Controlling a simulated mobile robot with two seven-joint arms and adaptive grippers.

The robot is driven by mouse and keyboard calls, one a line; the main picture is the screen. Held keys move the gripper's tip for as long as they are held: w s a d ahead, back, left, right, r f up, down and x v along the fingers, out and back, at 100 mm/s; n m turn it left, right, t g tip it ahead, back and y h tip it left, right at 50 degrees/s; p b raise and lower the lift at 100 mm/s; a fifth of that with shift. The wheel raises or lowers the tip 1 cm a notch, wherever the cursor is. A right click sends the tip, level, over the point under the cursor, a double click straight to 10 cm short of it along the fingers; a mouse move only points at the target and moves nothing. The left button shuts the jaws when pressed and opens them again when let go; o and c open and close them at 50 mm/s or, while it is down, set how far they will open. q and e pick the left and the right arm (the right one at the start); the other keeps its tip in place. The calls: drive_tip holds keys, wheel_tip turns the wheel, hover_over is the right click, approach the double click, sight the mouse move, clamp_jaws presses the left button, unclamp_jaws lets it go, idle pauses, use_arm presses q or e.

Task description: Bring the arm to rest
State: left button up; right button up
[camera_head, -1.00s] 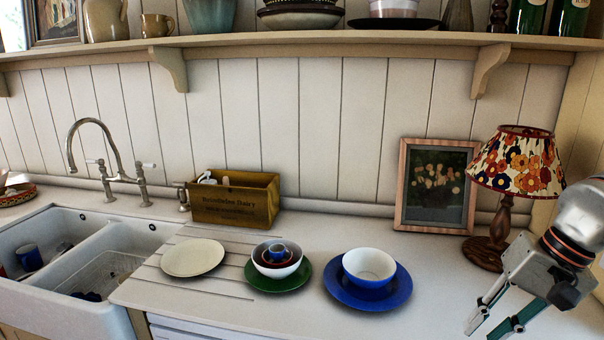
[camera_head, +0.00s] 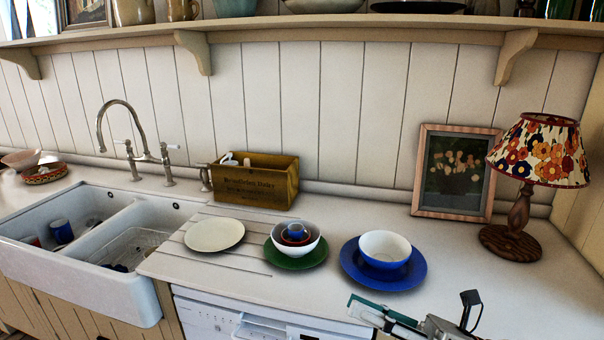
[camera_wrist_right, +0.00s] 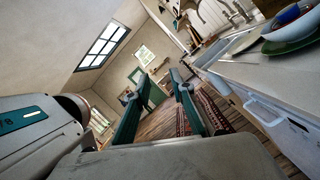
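My right gripper (camera_head: 362,308) is low at the right in the head view, in front of the counter's front edge, below the blue plate (camera_head: 352,283). In the right wrist view my right gripper (camera_wrist_right: 158,98) shows its two teal fingers apart with nothing between them. It points out over the floor of the room, along the counter front. My left gripper is not in view.
The white counter (camera_head: 470,275) holds a blue plate with a white bowl (camera_head: 385,247), nested bowls on a green plate (camera_head: 272,258), a cream plate (camera_head: 214,235), a wooden box (camera_head: 262,185), a picture frame (camera_head: 418,180) and a lamp (camera_head: 516,220). The sink (camera_head: 150,240) is left.

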drive_tip(key=w+d+f+m+t+h, duration=0.1)
drive_tip(key=d+f+m+t+h, duration=0.25)
drive_tip(key=f+m, duration=0.4)
drive_tip(key=w+d+f+m+t+h, duration=0.1)
drive_tip(key=d+f+m+t+h, duration=0.3)
drive_tip(key=m, duration=0.6)
drive_tip(key=w+d+f+m+t+h, duration=0.1)
drive_tip(key=w+f+m+t+h, duration=0.1)
drive_tip(key=f+m+h, duration=0.5)
drive_tip(key=s+d+f+m+g+h, duration=0.1)
drive_tip(key=s+f+m+g, duration=0.2)
drive_tip(key=s+f+m, duration=0.4)
drive_tip(key=s+d+f+m+g+h, duration=0.1)
drive_tip(key=s+f+m, duration=0.6)
drive_tip(key=f, duration=0.7)
drive_tip(key=shift+s+f+g+h, duration=0.2)
drive_tip(key=shift+f+g+h, duration=0.3)
drive_tip(key=shift+g, duration=0.45)
